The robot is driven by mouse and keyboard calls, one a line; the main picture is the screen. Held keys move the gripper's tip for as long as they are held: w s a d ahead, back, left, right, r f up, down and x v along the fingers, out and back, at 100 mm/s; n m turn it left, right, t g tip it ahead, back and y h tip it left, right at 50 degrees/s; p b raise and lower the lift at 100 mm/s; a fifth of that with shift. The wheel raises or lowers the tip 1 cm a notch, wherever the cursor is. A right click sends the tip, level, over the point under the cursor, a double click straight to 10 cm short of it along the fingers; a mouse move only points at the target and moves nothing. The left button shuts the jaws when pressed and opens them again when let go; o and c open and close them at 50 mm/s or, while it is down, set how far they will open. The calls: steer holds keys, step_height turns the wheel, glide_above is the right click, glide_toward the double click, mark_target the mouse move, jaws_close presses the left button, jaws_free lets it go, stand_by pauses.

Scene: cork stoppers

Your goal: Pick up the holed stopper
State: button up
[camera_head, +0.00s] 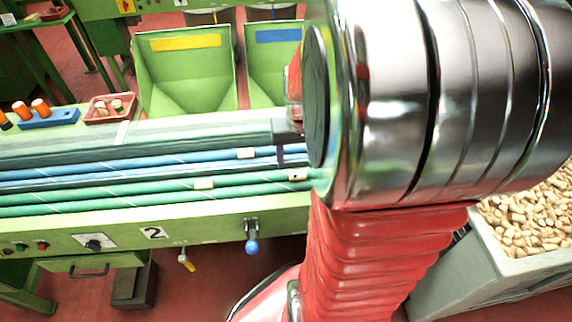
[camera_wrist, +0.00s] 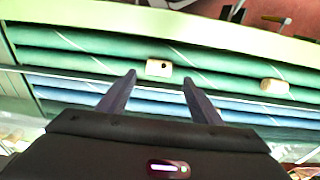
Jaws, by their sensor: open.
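A pale cork stopper (camera_wrist: 158,68) with a small dark spot, which looks like a hole, lies on the green rollers in the wrist view. It appears to be the stopper (camera_head: 298,174) beside my arm in the head view. My gripper (camera_wrist: 159,77) is open and empty, and in the wrist view the stopper shows between and just beyond its fingertips. A second stopper (camera_wrist: 274,86) lies to the right there, with no hole that I can make out. In the head view more stoppers lie on the rollers, one on green (camera_head: 204,184) and one on blue (camera_head: 246,153). My arm hides the rollers' right part.
Two green bins, one with a yellow label (camera_head: 185,43) and one with a blue label (camera_head: 279,35), stand behind the rollers. A blue rack (camera_head: 48,119) and a red tray (camera_head: 110,109) sit at left. A grey crate (camera_head: 483,250) of corks stands at right.

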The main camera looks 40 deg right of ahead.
mark_target(297, 172)
steer(key=shift+w+d+f, duration=0.1)
steer(key=shift+f, duration=1.2)
steer(key=shift+w+d+f, duration=0.1)
steer(key=shift+f, duration=1.2)
steer(key=shift+c, duration=0.7)
steer(key=c, duration=1)
steer(key=shift+r, duration=0.1)
step_height(297, 172, up, 10)
steer(key=shift+f, duration=0.1)
